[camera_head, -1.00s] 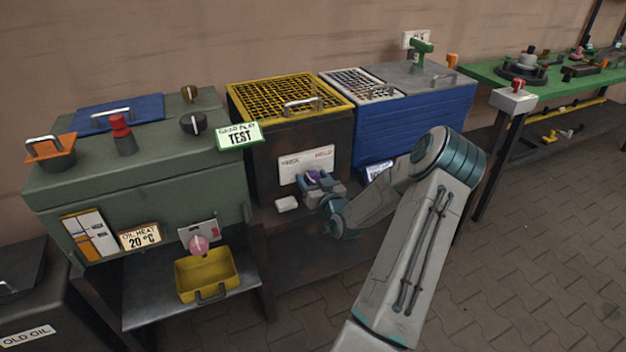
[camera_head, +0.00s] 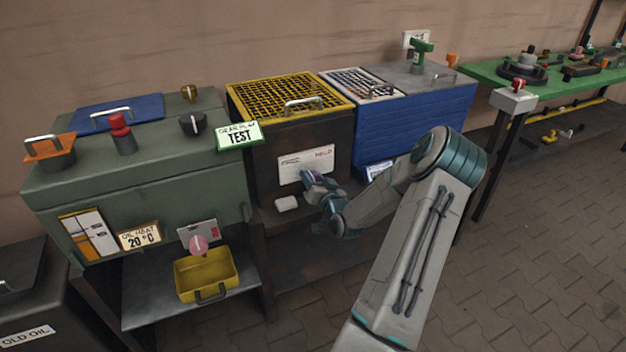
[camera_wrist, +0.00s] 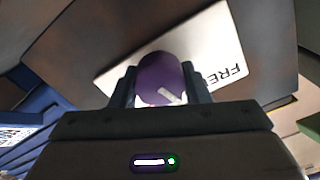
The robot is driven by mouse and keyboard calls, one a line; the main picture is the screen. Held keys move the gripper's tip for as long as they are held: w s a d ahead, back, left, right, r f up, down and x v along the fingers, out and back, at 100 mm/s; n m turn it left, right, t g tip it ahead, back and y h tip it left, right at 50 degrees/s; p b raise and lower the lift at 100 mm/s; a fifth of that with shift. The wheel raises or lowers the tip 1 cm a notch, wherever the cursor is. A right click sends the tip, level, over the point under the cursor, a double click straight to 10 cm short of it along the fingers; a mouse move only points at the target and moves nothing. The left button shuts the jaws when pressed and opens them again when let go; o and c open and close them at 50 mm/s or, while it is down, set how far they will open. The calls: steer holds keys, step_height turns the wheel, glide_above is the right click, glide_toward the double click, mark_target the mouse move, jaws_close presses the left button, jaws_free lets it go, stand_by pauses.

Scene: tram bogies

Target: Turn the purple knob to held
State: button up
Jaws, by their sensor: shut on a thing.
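The purple knob (camera_wrist: 158,78) sits on a white plate (camera_head: 304,164) on the front of the dark box with the yellow grid top. My gripper (camera_wrist: 160,88) is shut on the knob, one finger on each side. A white mark on the knob points to the lower right in the wrist view. The word FREE shows on the plate (camera_wrist: 215,45) there, turned over. My gripper (camera_head: 315,186) hides most of the knob (camera_head: 309,177) there.
A small white block (camera_head: 286,203) lies on the ledge below the plate. A green cabinet (camera_head: 150,185) with a pink knob (camera_head: 197,245) and a yellow tray (camera_head: 207,274) is to the left. A blue box (camera_head: 413,125) stands to the right.

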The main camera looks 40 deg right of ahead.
steer(key=m, duration=0.5)
steer(key=shift+m+p, duration=0.3)
steer(key=m+p, duration=0.1)
steer(key=m, duration=0.4)
steer(key=shift+d+f+m, duration=0.1)
steer(key=shift+f+m, duration=0.05)
steer(key=shift+m, duration=0.25)
steer(key=o, duration=1)
steer(key=shift+s, duration=0.15)
steer(key=v, duration=1.3)
steer(key=shift+s+a+p, duration=0.2)
steer(key=shift+s+p, duration=0.1)
